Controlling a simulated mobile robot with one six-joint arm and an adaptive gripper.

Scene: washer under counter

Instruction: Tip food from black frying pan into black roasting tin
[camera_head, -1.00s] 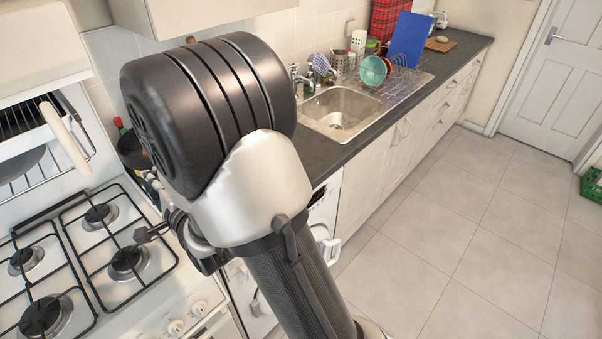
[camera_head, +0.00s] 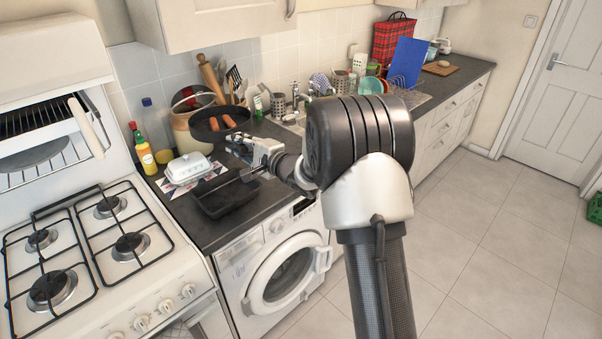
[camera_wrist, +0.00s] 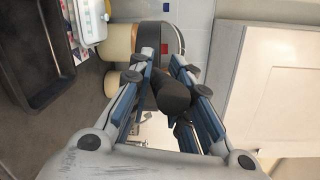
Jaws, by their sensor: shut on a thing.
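The black frying pan (camera_head: 203,133) is held up over the back of the counter, roughly level, with two orange-brown sausage-like pieces of food (camera_head: 229,121) in it. My gripper (camera_head: 247,147) is at the pan's right side; in the wrist view its fingers (camera_wrist: 172,92) are closed around the dark handle (camera_wrist: 171,98). The black roasting tin (camera_head: 226,198) sits on the counter in front of and below the pan. It also shows at the left of the wrist view (camera_wrist: 30,50). It looks empty; part of its right end is near my arm.
A white butter dish (camera_head: 188,168) stands left of the tin, with sauce bottles (camera_head: 146,155) behind. The hob (camera_head: 90,245) is left, the washer (camera_head: 285,270) below the counter, the sink area behind my arm.

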